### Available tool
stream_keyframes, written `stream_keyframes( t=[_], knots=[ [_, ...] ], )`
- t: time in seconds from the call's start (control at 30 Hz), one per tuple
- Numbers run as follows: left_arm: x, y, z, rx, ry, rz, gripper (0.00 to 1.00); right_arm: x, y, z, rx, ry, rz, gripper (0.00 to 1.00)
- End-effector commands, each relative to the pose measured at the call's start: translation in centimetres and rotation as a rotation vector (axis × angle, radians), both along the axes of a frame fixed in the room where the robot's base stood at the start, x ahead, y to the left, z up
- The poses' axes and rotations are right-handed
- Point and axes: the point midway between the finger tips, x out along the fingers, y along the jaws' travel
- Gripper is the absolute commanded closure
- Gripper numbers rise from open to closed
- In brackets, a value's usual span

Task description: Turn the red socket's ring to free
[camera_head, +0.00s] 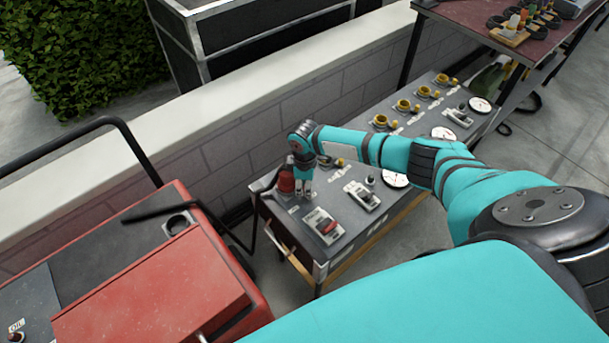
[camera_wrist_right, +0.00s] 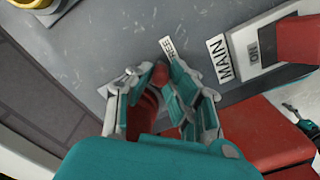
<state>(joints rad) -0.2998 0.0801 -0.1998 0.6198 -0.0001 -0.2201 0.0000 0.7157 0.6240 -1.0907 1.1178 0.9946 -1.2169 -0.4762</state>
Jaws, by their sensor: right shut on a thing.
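The red socket (camera_head: 286,181) stands at the left end of the grey panel top (camera_head: 345,243). My right gripper (camera_head: 303,187) reaches down beside it in the head view and hides part of it. In the right wrist view the right gripper (camera_wrist_right: 163,88) is shut on the red socket (camera_wrist_right: 147,112), with red showing between its fingers. A red knob of the ring (camera_wrist_right: 160,73) shows between the fingertips, close to a small white label, FREE (camera_wrist_right: 167,49). Much of the ring is hidden by the fingers. My left gripper is not in view.
A red MAIN switch (camera_head: 323,224) sits close to the right of the socket. Another lever switch (camera_head: 362,196), gauges (camera_head: 396,180) and yellow sockets (camera_head: 403,105) follow along the panel. A red cart (camera_head: 150,285) stands left, a low wall (camera_head: 230,157) behind.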

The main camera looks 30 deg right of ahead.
Motion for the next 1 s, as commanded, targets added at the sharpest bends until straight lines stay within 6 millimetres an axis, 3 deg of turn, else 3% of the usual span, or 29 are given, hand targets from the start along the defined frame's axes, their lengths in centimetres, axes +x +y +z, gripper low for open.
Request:
stream_keyframes(
  t=[0.13, 0.17, 0.3, 0.67, 1.0],
  knots=[
    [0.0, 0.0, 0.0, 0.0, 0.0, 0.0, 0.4, 0.1, -0.1, 0.1, -0.002, -0.002, -0.001, 1.0],
    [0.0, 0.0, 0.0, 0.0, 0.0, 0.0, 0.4, 0.1, -0.1, 0.1, -0.002, -0.002, -0.001, 0.79],
    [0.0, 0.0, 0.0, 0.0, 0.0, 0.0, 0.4, 0.1, -0.1, 0.1, -0.002, -0.002, -0.001, 0.61],
    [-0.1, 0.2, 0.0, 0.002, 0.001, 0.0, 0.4, 0.1, -0.1, 0.6, -0.001, -0.002, -0.002, 0.6],
    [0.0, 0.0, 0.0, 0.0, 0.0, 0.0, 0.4, 0.2, -0.1, 7.2, -0.002, -0.005, -0.001, 0.6]
  ],
)
